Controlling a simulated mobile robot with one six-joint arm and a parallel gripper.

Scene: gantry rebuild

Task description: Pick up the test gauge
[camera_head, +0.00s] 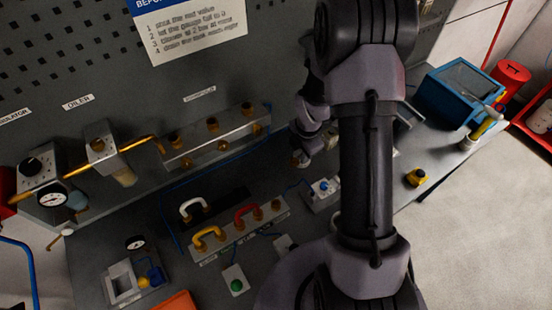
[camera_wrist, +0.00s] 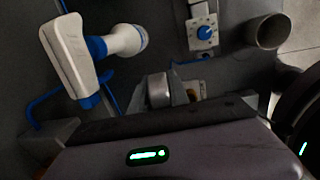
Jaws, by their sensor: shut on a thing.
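My gripper (camera_wrist: 158,94) is shut on a grey, rounded metal piece (camera_wrist: 159,90), which shows only partly between the fingertips in the wrist view. Its face is hidden, so I cannot tell whether it is the test gauge. In the head view my gripper (camera_head: 302,158) is beside my dark arm, above the bench, partly hidden and too small to read. A small round white-faced gauge (camera_head: 136,243) sits at the lower left of the bench, by a grey tray. Another dial (camera_head: 52,200) is fixed on the regulator at far left.
A white and blue device (camera_wrist: 70,55) and a blue-knobbed block (camera_wrist: 203,32) lie near my gripper in the wrist view, with an open cylinder (camera_wrist: 265,32) at right.

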